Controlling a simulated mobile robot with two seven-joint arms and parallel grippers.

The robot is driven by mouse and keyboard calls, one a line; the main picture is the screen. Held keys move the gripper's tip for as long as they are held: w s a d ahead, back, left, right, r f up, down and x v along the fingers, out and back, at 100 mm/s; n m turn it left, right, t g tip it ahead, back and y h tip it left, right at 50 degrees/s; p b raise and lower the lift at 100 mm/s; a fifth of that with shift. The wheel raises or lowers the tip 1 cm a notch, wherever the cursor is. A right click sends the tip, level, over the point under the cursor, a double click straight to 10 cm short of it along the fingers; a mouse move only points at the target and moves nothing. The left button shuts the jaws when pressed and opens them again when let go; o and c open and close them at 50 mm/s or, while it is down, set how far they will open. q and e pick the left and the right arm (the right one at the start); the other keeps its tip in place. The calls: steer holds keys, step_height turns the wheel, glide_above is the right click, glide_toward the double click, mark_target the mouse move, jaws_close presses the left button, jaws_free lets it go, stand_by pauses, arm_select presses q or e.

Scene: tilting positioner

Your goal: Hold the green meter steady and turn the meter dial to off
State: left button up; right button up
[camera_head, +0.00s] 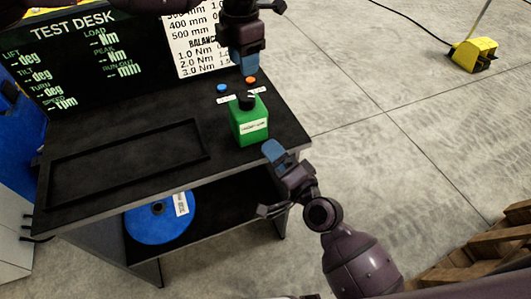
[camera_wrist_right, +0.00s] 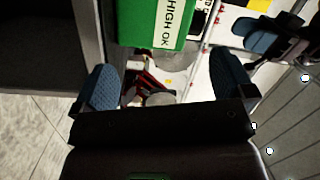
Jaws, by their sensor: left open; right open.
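The green meter (camera_head: 249,128) stands upright near the right end of the dark desk, with a white label on its front. Its black dial (camera_head: 245,100) is on top; where it points is too small to tell. My left gripper (camera_head: 248,73) is open above and behind the dial, apart from it. My right gripper (camera_head: 274,152) is open just right of and in front of the meter, at the desk's edge. In the right wrist view the meter (camera_wrist_right: 140,22) shows at the top, beyond the open blue-padded fingers (camera_wrist_right: 163,85), with nothing between them.
A blue button (camera_head: 222,87) and an orange button (camera_head: 251,79) sit behind the meter. An empty black-rimmed tray area (camera_head: 130,161) fills the desk's left. A black display (camera_head: 100,55) and a white chart (camera_head: 190,50) stand behind. A blue disc (camera_head: 150,225) is on the lower shelf.

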mark_target(249, 124)
steer(key=a+m+h, duration=0.1)
steer(key=m, duration=0.7)
steer(key=w+m+h, duration=0.1)
steer(key=m, duration=0.7)
steer(key=w+a+f+m+t+h, duration=0.1)
steer(key=m, duration=0.7)
steer(key=shift+a, duration=0.35)
steer(key=x, duration=1)
steer(key=shift+w, duration=0.45)
steer(key=shift+c, duration=0.2)
